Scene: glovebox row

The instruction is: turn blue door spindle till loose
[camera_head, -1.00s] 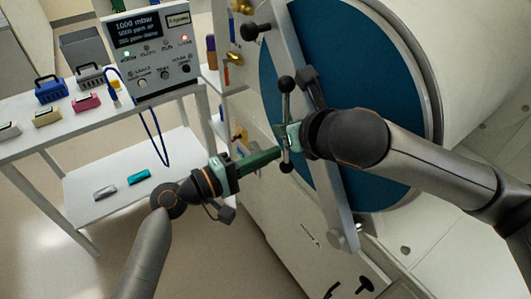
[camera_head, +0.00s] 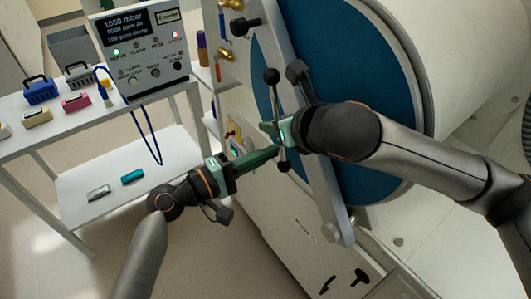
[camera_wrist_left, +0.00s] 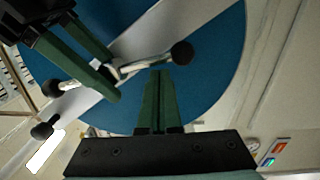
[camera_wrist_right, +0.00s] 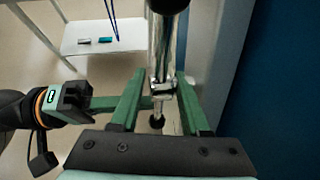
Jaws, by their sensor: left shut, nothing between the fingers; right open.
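The round blue door (camera_head: 375,75) is crossed by a pale metal beam (camera_head: 322,185). In front of the beam is the spindle's metal cross bar (camera_head: 276,103) with black ball ends, leaning slightly with its top to the left. My right gripper (camera_head: 268,128) is open, and in the right wrist view its fingers stand on either side of the bar (camera_wrist_right: 162,50). My left gripper (camera_head: 277,151) is shut and empty, its tips close by the bar's lower end; contact is unclear. In the left wrist view its fingers (camera_wrist_left: 160,75) sit just below the bar (camera_wrist_left: 150,62).
A control box (camera_head: 145,55) with a lit display stands on a white shelf unit (camera_head: 110,120) at left. Small blue, grey and pink cases lie on it. A blue cable hangs from it. Two small items lie on the lower shelf. Black knobs project from the beam.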

